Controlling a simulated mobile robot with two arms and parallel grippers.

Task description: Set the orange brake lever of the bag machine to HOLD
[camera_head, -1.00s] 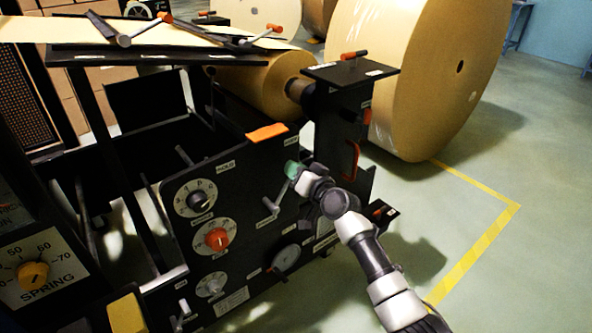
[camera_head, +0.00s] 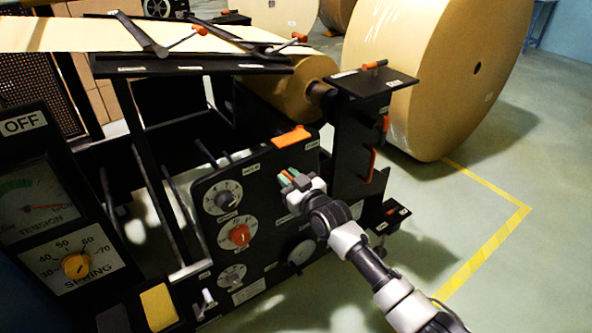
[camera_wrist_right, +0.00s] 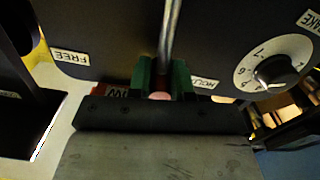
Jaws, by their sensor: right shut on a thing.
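The bag machine's dark control panel (camera_head: 265,185) stands in the middle of the head view. My right gripper (camera_head: 290,181) is at its upper part, its green fingers shut on the brake lever. In the wrist view, the lever's metal rod (camera_wrist_right: 169,35) runs down between the green fingers (camera_wrist_right: 163,78), and a pinkish-orange end (camera_wrist_right: 160,96) shows there. The HOLD label (camera_wrist_right: 205,82) is close to the fingers on the right; the FREE label (camera_wrist_right: 70,57) is farther off on the left. The gripper hides most of the lever in the head view. My left gripper is not in view.
A numbered dial (camera_wrist_right: 272,70) sits beside the HOLD label. The panel also carries a red knob (camera_head: 240,235). An orange piece (camera_head: 291,137) lies on its top edge. A black post (camera_head: 355,140) rises to the right, before a big kraft roll (camera_head: 435,75). Floor at right is open.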

